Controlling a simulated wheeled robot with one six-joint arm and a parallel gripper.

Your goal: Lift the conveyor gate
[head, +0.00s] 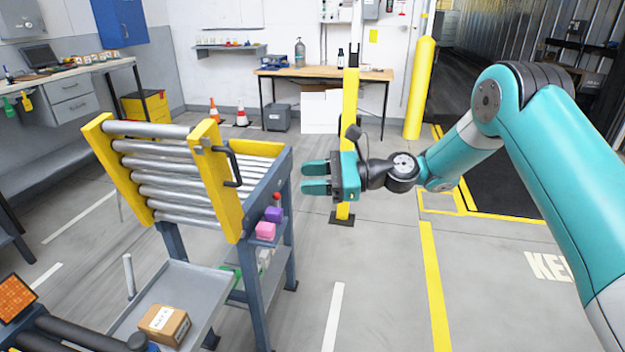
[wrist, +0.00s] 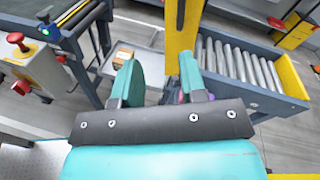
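The conveyor gate (head: 222,190) is a roller section with yellow side rails. In the head view it stands steeply tilted up above the grey-blue conveyor frame (head: 262,190). A black handle (head: 236,166) is fixed to its right rail. My gripper (head: 303,178) is to the right of the handle, apart from it, with its teal fingers spread and nothing between them. In the wrist view the open gripper (wrist: 158,82) shows a gap between its fingers, and a yellow rail of the gate (wrist: 182,35) rises beyond them. The handle is hard to make out there.
A grey tray (head: 185,285) holding a cardboard box (head: 164,323) lies below the gate. Small coloured blocks (head: 268,222) sit on the conveyor's side shelf. A yellow post (head: 348,110) stands just behind my gripper.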

